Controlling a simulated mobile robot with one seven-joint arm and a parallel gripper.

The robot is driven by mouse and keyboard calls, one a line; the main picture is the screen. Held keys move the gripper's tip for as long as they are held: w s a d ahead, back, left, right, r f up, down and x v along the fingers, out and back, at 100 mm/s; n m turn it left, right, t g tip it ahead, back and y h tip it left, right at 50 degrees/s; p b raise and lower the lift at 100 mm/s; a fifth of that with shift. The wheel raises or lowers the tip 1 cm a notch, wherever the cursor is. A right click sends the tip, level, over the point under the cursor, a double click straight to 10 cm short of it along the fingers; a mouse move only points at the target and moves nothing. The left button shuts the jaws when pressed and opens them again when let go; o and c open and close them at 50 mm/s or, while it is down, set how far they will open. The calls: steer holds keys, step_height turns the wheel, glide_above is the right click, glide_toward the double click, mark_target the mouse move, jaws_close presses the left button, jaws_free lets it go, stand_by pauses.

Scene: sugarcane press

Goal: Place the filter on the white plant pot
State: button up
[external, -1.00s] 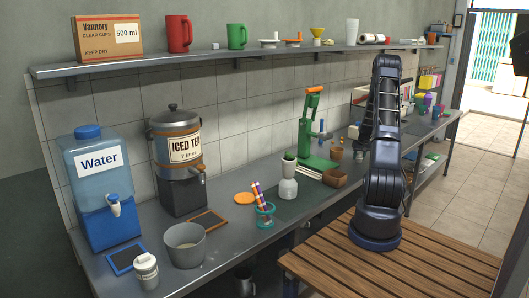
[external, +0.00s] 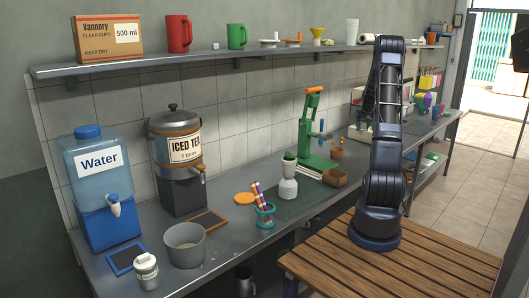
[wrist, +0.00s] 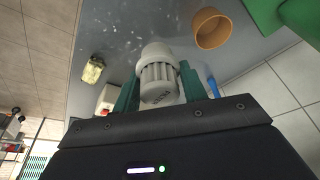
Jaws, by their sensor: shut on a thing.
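In the wrist view my gripper (wrist: 160,88) is shut on the filter (wrist: 157,72), a white ribbed, rounded piece with small lettering. The filter is between the two dark green fingers, with the grey counter behind it. In the external view my arm hides the gripper and the filter.
A brown pot (wrist: 211,28) is right of the filter in the wrist view. The green press (external: 315,135) stands by the wall. A yellowish block (wrist: 93,69) lies on the counter.

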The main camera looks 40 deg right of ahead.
steer(key=shift+r, duration=0.65)
steer(key=shift+w+a+r, duration=0.15)
steer(key=shift+w+a, duration=0.05)
steer(key=shift+a, duration=0.1)
steer(key=w+a+r+n+y, duration=0.1)
steer(key=w+a+r+n, duration=0.15)
steer(key=a, duration=0.35)
steer(key=w+a+r+n, duration=0.1)
steer(key=w+a+r, duration=0.25)
steer(key=a, duration=0.35)
step_height(320, 180, up, 13)
steer(key=n+y, duration=0.4)
steer(key=n, duration=1)
glide_above(285, 158)
steer(key=d, duration=0.1)
steer(key=f, duration=1.9)
steer(key=shift+s+f, duration=0.2)
steer(key=shift+s, duration=0.2)
steer(key=shift+f, duration=0.1)
